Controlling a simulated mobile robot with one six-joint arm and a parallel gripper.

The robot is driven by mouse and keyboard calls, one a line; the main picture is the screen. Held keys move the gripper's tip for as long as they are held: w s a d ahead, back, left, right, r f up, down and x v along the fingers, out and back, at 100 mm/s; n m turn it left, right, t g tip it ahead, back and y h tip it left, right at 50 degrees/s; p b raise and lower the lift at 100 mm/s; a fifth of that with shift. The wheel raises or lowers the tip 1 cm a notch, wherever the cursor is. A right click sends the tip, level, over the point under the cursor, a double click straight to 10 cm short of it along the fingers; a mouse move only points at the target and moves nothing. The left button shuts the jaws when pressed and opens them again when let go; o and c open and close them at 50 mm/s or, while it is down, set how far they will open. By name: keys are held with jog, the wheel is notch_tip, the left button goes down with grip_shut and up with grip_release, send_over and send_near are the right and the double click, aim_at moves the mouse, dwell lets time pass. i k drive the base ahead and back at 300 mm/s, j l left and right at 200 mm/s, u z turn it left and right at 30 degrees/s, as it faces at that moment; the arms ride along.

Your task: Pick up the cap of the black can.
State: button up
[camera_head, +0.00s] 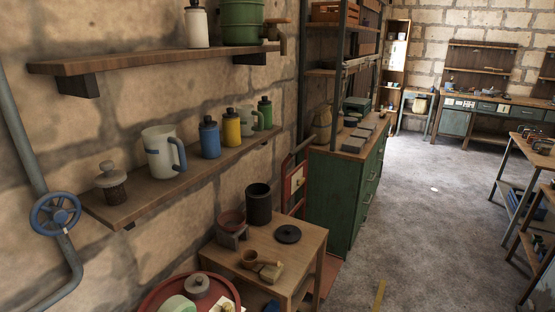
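A black can (258,205) stands upright and open at the top on a small wooden table (313,244). A flat round black cap (288,234) with a small knob lies on the same table, to the right of the can and apart from it. My gripper is not in view.
A red round table (160,293) adjoins at lower left. Wall shelves (180,183) hang above; grey floor (410,220) is open right.

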aim_at(286, 234)
jog(key=i+l+u, duration=0.1)
jog(key=i+l, duration=0.15)
jog(key=i, duration=0.35)
jog(key=i+l, duration=0.3)
jog(key=i, duration=0.25)
jog(key=i+l+u, duration=0.15)
jog(key=i+l, duration=0.15)
jog(key=i, duration=0.25)
jog(key=i+l+u, duration=0.1)
jog(key=i+l, duration=0.3)
jog(key=i, duration=0.15)
